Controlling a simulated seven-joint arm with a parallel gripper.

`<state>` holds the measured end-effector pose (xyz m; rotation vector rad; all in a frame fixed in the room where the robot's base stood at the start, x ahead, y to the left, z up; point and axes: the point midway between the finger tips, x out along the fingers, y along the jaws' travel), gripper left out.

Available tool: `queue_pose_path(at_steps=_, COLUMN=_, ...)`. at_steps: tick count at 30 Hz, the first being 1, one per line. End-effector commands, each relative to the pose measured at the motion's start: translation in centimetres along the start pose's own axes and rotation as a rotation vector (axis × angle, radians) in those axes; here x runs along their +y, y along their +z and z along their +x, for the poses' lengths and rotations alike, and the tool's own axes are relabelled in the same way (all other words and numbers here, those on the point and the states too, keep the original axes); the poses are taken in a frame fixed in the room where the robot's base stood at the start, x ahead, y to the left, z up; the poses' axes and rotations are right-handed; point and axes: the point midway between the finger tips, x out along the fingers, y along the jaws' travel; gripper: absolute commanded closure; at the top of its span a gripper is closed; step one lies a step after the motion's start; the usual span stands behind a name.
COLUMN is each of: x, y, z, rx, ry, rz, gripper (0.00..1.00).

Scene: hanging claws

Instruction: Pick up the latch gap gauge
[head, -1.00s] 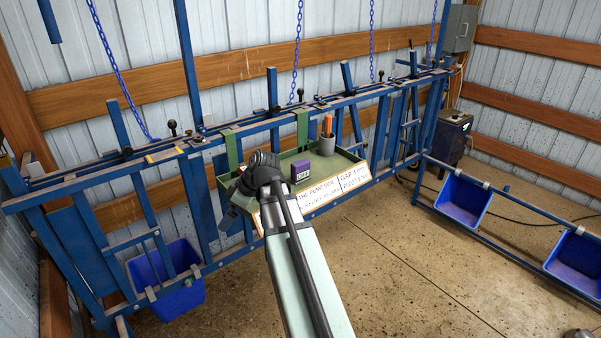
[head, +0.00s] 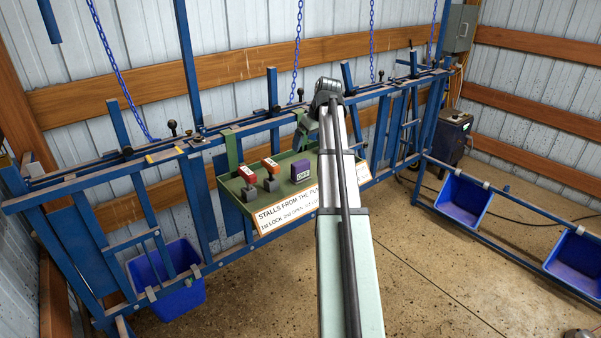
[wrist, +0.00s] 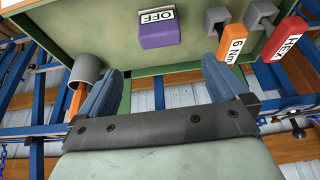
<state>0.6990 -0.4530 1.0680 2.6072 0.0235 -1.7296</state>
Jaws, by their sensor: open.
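An orange-handled tool (head: 270,162) marked "6 MM" stands upright in a grey holder on the green tray; it also shows at upper right in the wrist view (wrist: 235,50). It looks like the gap gauge, as its tag gives a size. Beside it is a red-handled tool (head: 248,175), tagged "HEX" in the wrist view (wrist: 287,40). My gripper (wrist: 162,88) is open and empty, its two blue-grey fingers spread apart. In the head view my gripper (head: 308,127) is over the tray's back, right of the tools, partly hidden by my arm.
A purple "OFF" block (head: 301,171) sits on the tray (head: 232,187) right of the tools. A grey cup (wrist: 88,67) with an orange item (wrist: 75,100) is near one finger. A white written sign (head: 290,212) fronts the tray. Blue rails (head: 240,130) run behind.

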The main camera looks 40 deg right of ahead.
Motion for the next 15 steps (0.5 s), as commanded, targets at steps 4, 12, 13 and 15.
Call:
queue_pose_path(at_steps=4, x=0.6, y=0.1, z=1.2, rx=-0.009, ry=0.005, rz=0.024, gripper=0.0)
queue_pose_path(at_steps=12, x=0.5, y=0.1, z=5.7, rx=-0.009, ry=0.004, rz=0.021, gripper=0.0)
queue_pose_path(at_steps=13, x=0.5, y=0.1, z=6.2, rx=-0.009, ry=0.004, rz=0.021, gripper=0.0)
queue_pose_path(at_steps=15, x=0.5, y=0.1, z=7.1, rx=-0.008, ry=0.005, rz=0.02, gripper=0.0)
